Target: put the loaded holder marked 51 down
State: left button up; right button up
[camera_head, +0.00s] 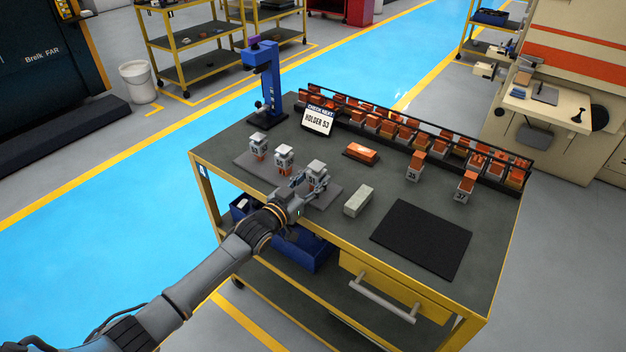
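The holder marked 51 (317,175) has a grey top and a label on its front. It is upright at the right end of a grey plate (246,162) on the bench. My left gripper (306,186) is at its near left side, with its fingers around the lower part, and looks shut on it. The gripper hides the holder's base, so I cannot tell whether it touches the plate. Two similar holders (258,146) (284,158) stand to its left on the plate. My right gripper is not in view.
A grey block (357,201) lies just right of the plate, and an orange block (361,153) behind. Holders 35 (414,167) and 37 (465,187) stand near the long rack (440,145). A black mat (422,238) lies bare at front right.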

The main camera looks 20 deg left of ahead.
pick_arm(q)
jog(key=shift+o, duration=0.8)
jog(key=shift+r, duration=0.3)
jog(key=v, duration=1.1)
jog(key=s+a+f+n+g+y, duration=0.15)
jog(key=s+f, duration=0.35)
jog(key=f, duration=0.7)
jog(key=s+a+f+g+y, duration=0.25)
jog(key=s+f, duration=0.25)
jog(key=f, duration=0.7)
jog(key=s+a+f+n+g+y, duration=0.1)
jog(key=s+a+f+g, duration=0.3)
jog(key=f, duration=0.8)
jog(key=s+d+f+g, duration=0.2)
jog(key=s+f, duration=0.3)
jog(key=s, duration=0.7)
jog(key=s+d+f+g, duration=0.2)
jog(key=s+f, duration=0.4)
jog(key=s, duration=0.5)
jog(key=s+d+f+g+y, duration=0.1)
jog(key=s+d+f+g, duration=0.2)
jog(key=s, duration=0.9)
notch_tip(320, 180, down, 4)
jog(key=shift+s+r+m+g, duration=0.25)
jog(key=shift+s+m+g, duration=0.15)
jog(key=shift+m+g, duration=0.1)
